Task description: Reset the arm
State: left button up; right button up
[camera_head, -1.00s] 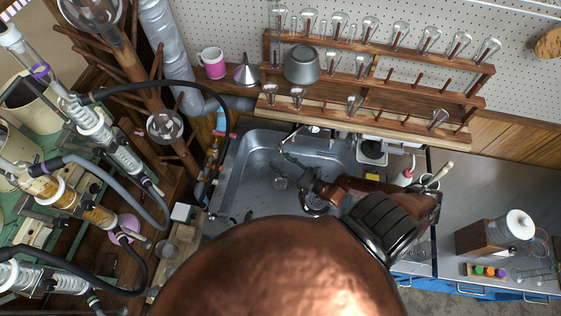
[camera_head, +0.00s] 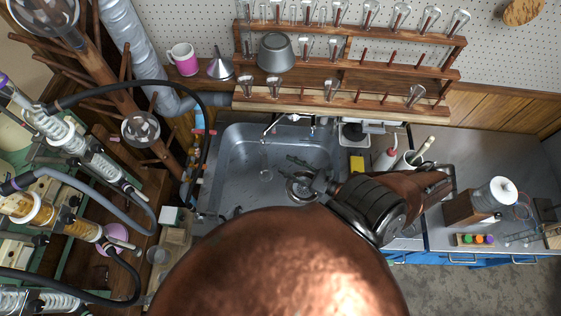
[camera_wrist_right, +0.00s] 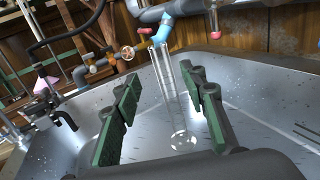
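My right gripper (camera_head: 298,166) is over the sink (camera_head: 232,150), reaching in from the right past my copper-coloured body. In the right wrist view its two green-padded fingers (camera_wrist_right: 164,82) are spread apart with nothing gripped. A clear glass piece with a long neck and round bulb (camera_head: 266,174) is in the sink, left of the fingertips. In the right wrist view the glass (camera_wrist_right: 182,138) shows between and beyond the fingers, apparently untouched. I cannot tell what supports it. My left gripper is not in view.
A wooden rack (camera_head: 400,69) of glass flasks stands behind the sink, with a pink mug (camera_head: 184,60) and a funnel (camera_head: 221,66) beside it. Glassware and black hoses (camera_head: 200,92) crowd the left.

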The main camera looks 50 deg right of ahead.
aim_at(263, 149)
jog(key=shift+s, duration=0.15)
jog(key=shift+w+a+r+p, duration=0.25)
jog(key=shift+w+a+r, duration=0.25)
jog(key=shift+w, duration=1.45)
jog(key=shift+w+a+r+p, duration=0.2)
jog(key=shift+w+a+r, duration=0.3)
jog(key=shift+w, duration=1.5)
jog(key=shift+w+a+r+p, duration=0.3)
jog(key=shift+w+r, duration=0.25)
jog(key=shift+w, duration=1.4)
